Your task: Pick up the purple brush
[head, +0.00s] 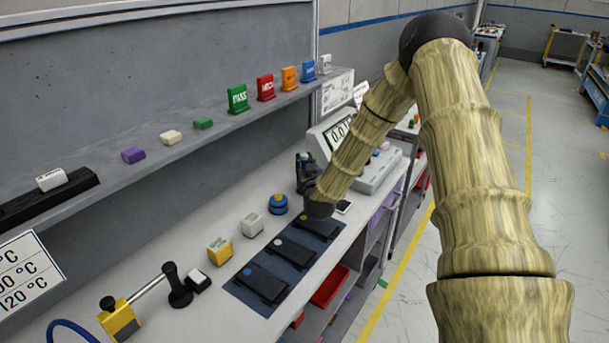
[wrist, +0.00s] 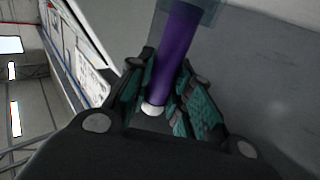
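The purple brush (wrist: 176,55) shows in the wrist view as a purple cylinder with a white rounded end (wrist: 153,109) near my palm. Its far end runs into a bluish see-through part (wrist: 204,12) at the top edge. My gripper (wrist: 167,72) has its teal-padded fingers drawn in on both sides of the cylinder, and they appear to touch it. In the head view my gripper (head: 305,162) is a small dark shape above the bench, beside the scale. The brush cannot be made out there.
A dark mat (head: 236,287) with several black devices lies below my wrist. A blue puck (head: 278,203), a white block (head: 251,223) and a yellow block (head: 220,249) stand to its left. The scale (head: 377,173) is right of my gripper. A shelf (head: 110,170) with small blocks runs above.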

